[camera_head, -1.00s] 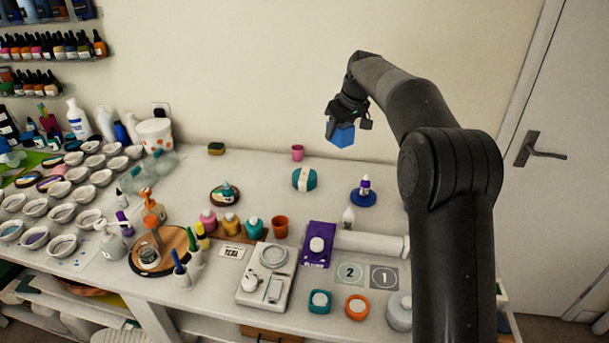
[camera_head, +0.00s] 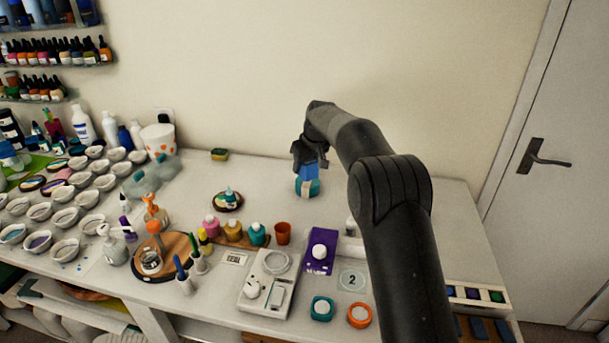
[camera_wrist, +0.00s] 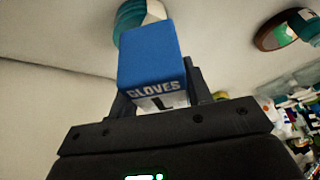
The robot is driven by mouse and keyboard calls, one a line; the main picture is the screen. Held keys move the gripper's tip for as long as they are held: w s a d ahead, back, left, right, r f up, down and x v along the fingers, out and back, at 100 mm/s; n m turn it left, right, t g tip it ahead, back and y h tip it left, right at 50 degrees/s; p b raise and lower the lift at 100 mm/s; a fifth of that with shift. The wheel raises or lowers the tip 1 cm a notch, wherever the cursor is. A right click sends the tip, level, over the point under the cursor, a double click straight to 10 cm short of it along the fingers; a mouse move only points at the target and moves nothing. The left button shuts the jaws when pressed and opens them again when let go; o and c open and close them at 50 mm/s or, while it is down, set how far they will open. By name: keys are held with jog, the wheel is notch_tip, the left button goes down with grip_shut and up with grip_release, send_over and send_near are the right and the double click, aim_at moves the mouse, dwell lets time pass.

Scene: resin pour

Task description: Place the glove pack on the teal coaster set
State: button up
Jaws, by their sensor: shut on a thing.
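The glove pack (camera_head: 312,171) is a blue box, marked "GLOVES" in the wrist view (camera_wrist: 152,58). My gripper (camera_head: 309,157) is shut on it. The teal coaster set (camera_head: 307,187) is a round teal stack with a pale band, on the table toward the back. In the head view the pack is in front of its upper part. In the wrist view the coaster set (camera_wrist: 130,18) shows behind the pack's top end and is partly hidden. I cannot tell whether pack and coasters touch.
A wood slice with a small bottle (camera_head: 228,199) stands left of the coaster set. An orange cup (camera_head: 282,233), a purple pack (camera_head: 320,250) and a white scale (camera_head: 266,281) stand nearer the front. The table's back left of the coasters is mostly clear.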

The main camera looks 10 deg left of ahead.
aim_at(304, 175)
jog(key=shift+a+f, duration=0.1)
jog(key=shift+f, duration=1.95)
jog(key=shift+f, duration=0.2)
jog(key=o, duration=1)
jog(key=shift+r, duration=0.1)
